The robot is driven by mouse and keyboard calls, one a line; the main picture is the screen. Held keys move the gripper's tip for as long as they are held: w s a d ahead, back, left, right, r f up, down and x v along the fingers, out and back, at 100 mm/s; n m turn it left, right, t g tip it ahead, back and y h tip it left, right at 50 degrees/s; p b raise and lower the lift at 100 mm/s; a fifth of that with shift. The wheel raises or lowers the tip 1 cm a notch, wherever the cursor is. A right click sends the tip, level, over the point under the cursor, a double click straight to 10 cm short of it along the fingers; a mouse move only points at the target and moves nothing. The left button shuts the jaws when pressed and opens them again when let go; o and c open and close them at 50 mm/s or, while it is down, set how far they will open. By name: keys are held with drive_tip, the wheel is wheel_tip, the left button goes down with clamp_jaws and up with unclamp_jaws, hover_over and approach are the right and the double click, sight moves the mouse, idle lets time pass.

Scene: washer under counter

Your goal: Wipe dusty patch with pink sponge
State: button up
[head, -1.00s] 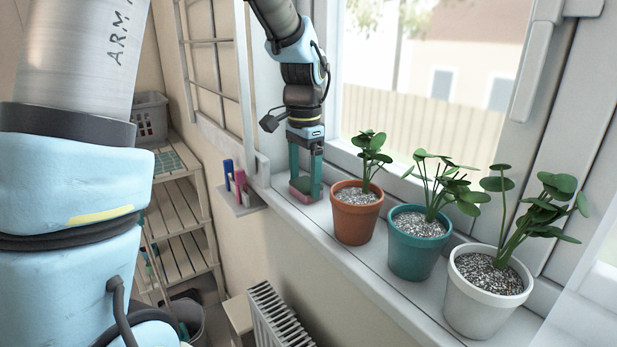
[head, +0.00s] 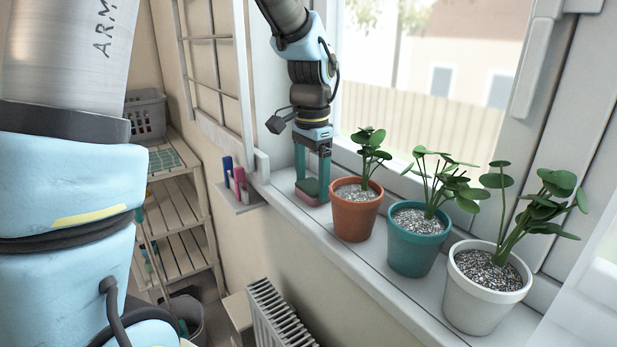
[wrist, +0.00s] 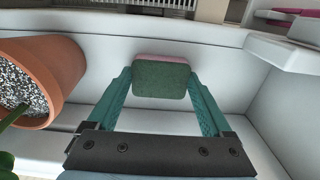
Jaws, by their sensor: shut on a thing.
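The sponge (head: 312,193) is pink below with a dark green top layer. It is held low at the windowsill (head: 345,262), left of the terracotta pot. My gripper (head: 311,184) points down and is shut on the sponge, one teal finger on each side. In the wrist view the sponge (wrist: 162,82) sits between the fingertips, its green face toward the camera and a pink edge beyond. It appears to be on or just above the sill; I cannot tell if it touches. I cannot make out a dusty patch in either view.
A terracotta pot (head: 355,217) with a plant stands close to the right of my gripper. A teal pot (head: 416,247) and a white pot (head: 481,300) follow along the sill. A small wall shelf (head: 238,202) with pink and blue items is at the left. A radiator (head: 278,315) is below.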

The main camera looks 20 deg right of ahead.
drive_tip(key=shift+s+f, duration=0.15)
drive_tip(key=shift+s, duration=0.1)
wheel_tip(320, 180, up, 7)
drive_tip(key=p, duration=0.6)
drive_tip(key=shift+w, duration=0.15)
drive_tip(key=shift+r, duration=1.1)
